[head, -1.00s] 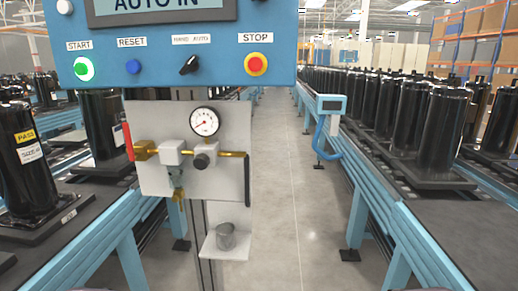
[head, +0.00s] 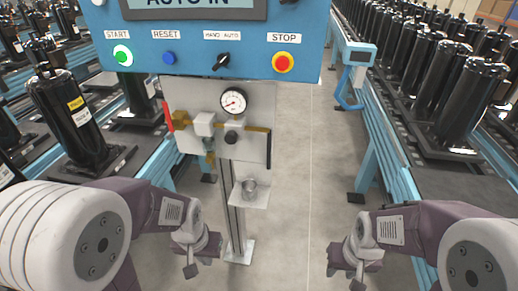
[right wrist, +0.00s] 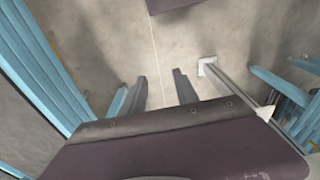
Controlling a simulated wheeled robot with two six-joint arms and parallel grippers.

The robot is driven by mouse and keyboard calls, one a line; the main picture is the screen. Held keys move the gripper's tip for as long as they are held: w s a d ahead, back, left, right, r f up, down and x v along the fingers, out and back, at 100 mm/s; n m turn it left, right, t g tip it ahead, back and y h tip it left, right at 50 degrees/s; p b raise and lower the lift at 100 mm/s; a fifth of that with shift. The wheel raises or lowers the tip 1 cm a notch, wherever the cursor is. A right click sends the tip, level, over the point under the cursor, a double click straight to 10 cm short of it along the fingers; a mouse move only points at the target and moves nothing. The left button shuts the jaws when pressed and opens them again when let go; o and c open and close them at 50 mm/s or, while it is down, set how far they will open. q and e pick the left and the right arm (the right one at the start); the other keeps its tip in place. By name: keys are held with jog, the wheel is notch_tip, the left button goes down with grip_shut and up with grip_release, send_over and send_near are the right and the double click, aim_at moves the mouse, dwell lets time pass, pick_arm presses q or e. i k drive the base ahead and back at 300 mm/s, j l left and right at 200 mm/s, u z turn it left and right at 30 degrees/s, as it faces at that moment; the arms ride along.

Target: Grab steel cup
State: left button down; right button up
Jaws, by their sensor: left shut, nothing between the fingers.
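The steel cup (head: 249,188) is small, grey and upright on a little white shelf (head: 262,200) below the gauge panel in the head view. My left gripper (head: 190,268) is shut and empty, below and to the left of the cup in the picture, apart from it. My right gripper (head: 352,274) is below and to the right of the cup, apart from it. In the right wrist view its two fingers (right wrist: 160,88) stand apart with only floor showing between them. I cannot make out the cup in the right wrist view.
The blue control box (head: 210,45) hangs above the white gauge panel (head: 255,135). A post (head: 232,215) with a floor plate stands under them. Blue conveyors with black compressors (head: 464,105) run on both sides. The aisle floor (head: 300,200) is clear.

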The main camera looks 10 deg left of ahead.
aim_at(248, 187)
jog(key=i+j+z, duration=0.15)
jog(key=j+z, duration=0.3)
jog(key=i+j+z, duration=0.1)
jog(key=j+z, duration=0.3)
jog(key=j, duration=0.25)
jog(key=j+z, duration=0.45)
jog(key=j, duration=0.15)
